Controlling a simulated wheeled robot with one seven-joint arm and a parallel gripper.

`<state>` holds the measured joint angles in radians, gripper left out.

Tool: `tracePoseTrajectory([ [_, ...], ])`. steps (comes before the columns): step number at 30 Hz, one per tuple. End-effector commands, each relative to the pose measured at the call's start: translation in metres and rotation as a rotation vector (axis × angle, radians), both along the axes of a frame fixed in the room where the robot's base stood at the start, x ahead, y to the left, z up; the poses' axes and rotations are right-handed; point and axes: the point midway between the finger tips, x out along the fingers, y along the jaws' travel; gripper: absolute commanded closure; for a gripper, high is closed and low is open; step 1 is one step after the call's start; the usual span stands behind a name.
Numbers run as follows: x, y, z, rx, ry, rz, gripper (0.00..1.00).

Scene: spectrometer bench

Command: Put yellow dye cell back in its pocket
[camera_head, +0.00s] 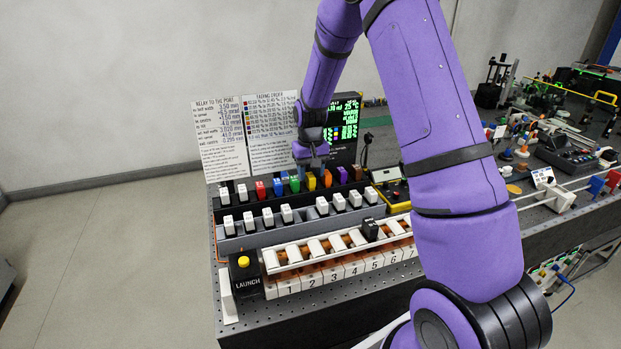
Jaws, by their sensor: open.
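The yellow dye cell (311,182) looks yellow-orange and stands upright in the back row of coloured cells on the black rack (250,203). A green cell (294,184) is to its left and an orange cell (327,178) to its right. My gripper (311,165) points down just above the yellow cell, with its jaws open. The fingertips are small and dark here, and I cannot tell whether they touch the cell. The pocket under the cell is hidden, so its seating depth cannot be seen.
Red (260,190), blue (277,187) and purple (342,175) cells share the row. White-capped cells (267,217) stand in a grey rack in front. A numbered rail (330,272), a launch button box (244,271) and a display (346,122) are close by. My arm hides the right side.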

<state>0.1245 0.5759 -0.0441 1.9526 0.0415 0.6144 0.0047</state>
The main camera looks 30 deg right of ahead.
Motion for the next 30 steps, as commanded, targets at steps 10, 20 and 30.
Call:
tracePoseTrajectory([
  [10,0.0,0.0,0.069,-0.001,-0.004,0.001,0.52],
  [20,-0.002,0.001,0.1,0.0,-0.006,0.002,0.52],
  [30,-0.062,0.028,0.187,-0.004,-0.104,0.041,0.52],
])
